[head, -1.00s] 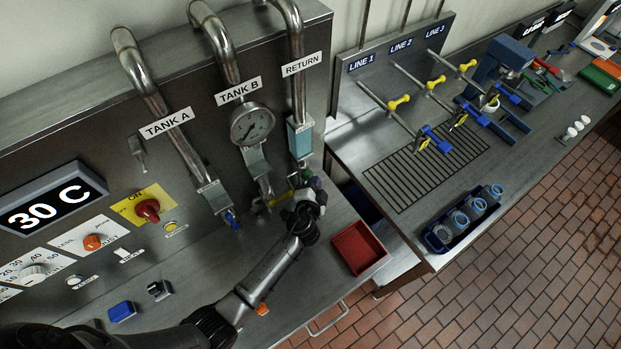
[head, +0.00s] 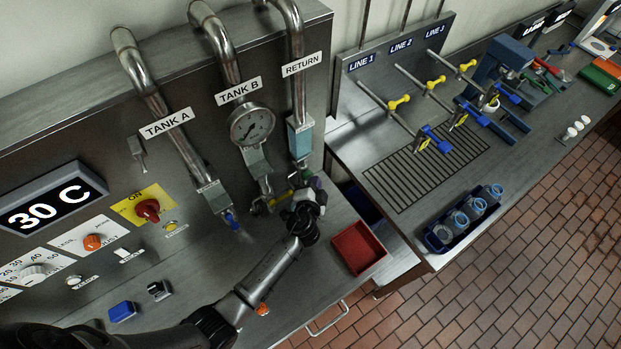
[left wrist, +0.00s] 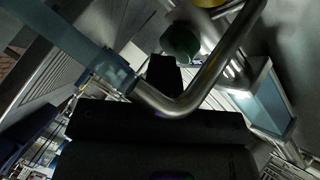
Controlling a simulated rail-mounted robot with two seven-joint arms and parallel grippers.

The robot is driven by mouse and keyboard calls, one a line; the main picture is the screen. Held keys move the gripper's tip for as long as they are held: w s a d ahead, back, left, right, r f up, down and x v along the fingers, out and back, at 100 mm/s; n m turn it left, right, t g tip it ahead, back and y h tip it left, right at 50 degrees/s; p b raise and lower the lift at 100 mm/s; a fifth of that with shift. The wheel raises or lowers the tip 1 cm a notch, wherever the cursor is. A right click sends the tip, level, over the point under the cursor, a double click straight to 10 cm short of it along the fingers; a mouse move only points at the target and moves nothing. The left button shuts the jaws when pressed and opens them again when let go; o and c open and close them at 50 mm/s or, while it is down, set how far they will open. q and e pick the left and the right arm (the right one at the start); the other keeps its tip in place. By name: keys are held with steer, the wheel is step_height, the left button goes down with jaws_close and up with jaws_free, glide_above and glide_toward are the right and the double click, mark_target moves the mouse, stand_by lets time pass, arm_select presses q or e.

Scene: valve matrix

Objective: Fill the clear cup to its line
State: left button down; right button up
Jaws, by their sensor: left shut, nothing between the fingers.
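My left gripper (head: 304,188) is shut and empty, just below the RETURN pipe's sight glass (head: 300,138). It is close to a green knob (head: 308,175), which also shows in the left wrist view (left wrist: 180,43) behind a bent metal pipe (left wrist: 190,95). Contact with the knob cannot be told. The TANK B outlet (head: 258,165) with its yellow handle (head: 278,199) is just left of the gripper. The TANK A outlet (head: 214,196) has a blue handle (head: 232,220). Several clear bluish cups (head: 474,207) stand in a rack at the right; no fill line is readable. My right gripper is out of view.
A red tray (head: 359,247) lies right of my gripper. The cup rack (head: 437,240) is dark blue. A gauge (head: 252,124), a 30 C display (head: 52,200) and a red knob (head: 148,210) are on the panel. LINE valves with yellow handles (head: 400,103) stand over a drain grate (head: 410,185).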

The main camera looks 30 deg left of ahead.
arm_select(q)
steer(key=shift+s+d, duration=0.5)
steer(key=shift+d, duration=0.3)
steer(key=shift+d+b, duration=0.1)
steer(key=shift+b, duration=0.2)
steer(key=s+d, duration=0.1)
steer(key=d, duration=0.1)
steer(key=s+d+b, duration=0.1)
steer(key=d, duration=0.1)
steer(key=shift+s+d+r, duration=0.1)
steer(key=shift+s+d, duration=0.05)
steer(key=shift+s, duration=0.05)
stand_by(0.6)
